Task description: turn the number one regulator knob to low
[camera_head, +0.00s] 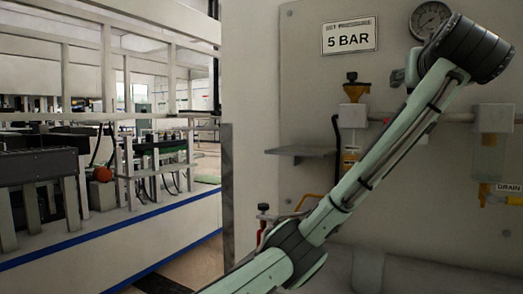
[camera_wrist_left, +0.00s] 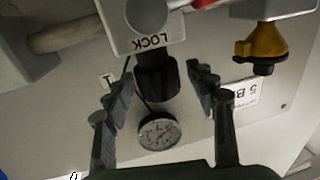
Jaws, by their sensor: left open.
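The black regulator knob (camera_wrist_left: 158,82) hangs from a white block marked LOCK (camera_wrist_left: 146,26) in the left wrist view, where lettering appears upside down. My left gripper (camera_wrist_left: 161,76) is open, with one finger on each side of the knob and visible gaps between. A small tag (camera_wrist_left: 107,79) beside the left finger seems to bear a 1. Low and high marks cannot be made out. In the head view my left arm crosses the panel; the knob and my gripper cannot be made out there. My right gripper is out of view.
A round pressure gauge (camera_head: 430,20) is on the panel and also shows in the wrist view (camera_wrist_left: 158,133). A 5 BAR sign (camera_head: 349,37), a yellow knob (camera_wrist_left: 265,44) and a grey shelf (camera_head: 300,151) are nearby. A clear bowl (camera_head: 488,155) is at right.

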